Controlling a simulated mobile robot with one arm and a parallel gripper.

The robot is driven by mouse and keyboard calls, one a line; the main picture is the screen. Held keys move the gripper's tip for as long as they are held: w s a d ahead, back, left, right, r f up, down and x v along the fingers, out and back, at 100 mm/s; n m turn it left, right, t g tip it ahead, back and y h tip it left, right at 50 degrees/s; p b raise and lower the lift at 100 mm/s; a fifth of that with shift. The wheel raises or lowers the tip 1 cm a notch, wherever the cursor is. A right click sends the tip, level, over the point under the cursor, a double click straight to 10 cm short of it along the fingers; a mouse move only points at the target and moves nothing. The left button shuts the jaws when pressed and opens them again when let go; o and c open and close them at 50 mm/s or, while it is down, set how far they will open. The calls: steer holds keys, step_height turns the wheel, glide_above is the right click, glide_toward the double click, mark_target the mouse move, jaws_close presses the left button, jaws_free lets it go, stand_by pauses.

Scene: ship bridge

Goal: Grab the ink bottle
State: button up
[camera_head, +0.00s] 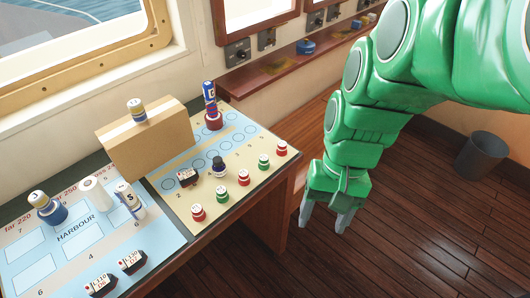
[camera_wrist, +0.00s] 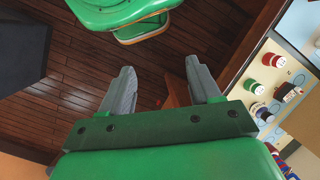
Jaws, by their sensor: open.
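The ink bottle looks to be the small dark bottle with a pale label (camera_head: 219,168) standing upright on the cream board, between the small black-and-white block and the coloured pieces. What seems to be the same bottle shows at the right of the wrist view (camera_wrist: 263,112). My gripper (camera_head: 324,216) hangs with its fingers down, right of the table and clear of it, over the wooden floor. In the wrist view my gripper (camera_wrist: 160,72) has its fingers wide apart with nothing between them. The bottle is outside the fingers, to their right.
Red and green round pieces (camera_head: 243,177) line the board's front edge. A black-and-white block (camera_head: 187,177) stands close left of the bottle. A cardboard box (camera_head: 148,145) and a tall blue-and-red piece (camera_head: 211,107) stand behind. A dark bin (camera_head: 480,155) is on the floor.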

steer(key=w+a+f+m+g+y, duration=0.35)
steer(key=w+a+m+y, duration=0.25)
steer(key=w+a, duration=0.75)
steer(key=m+t+y, duration=0.1)
steer(key=m+y, duration=0.4)
steer(key=m, duration=0.1)
glide_toward(220, 159)
steer(key=s+a, duration=0.1)
steer(key=a, duration=0.1)
steer(key=s+a+f, duration=0.1)
steer(key=s+a, duration=0.1)
steer(key=shift+f, duration=0.2)
steer(key=shift+w+f, duration=0.3)
steer(key=shift+w+x, duration=0.2)
steer(key=shift+x, duration=1.75)
steer(key=shift+w+x, duration=0.2)
steer(key=shift+x, duration=1.75)
steer(key=shift+a, duration=0.1)
steer(key=c, duration=1.1)
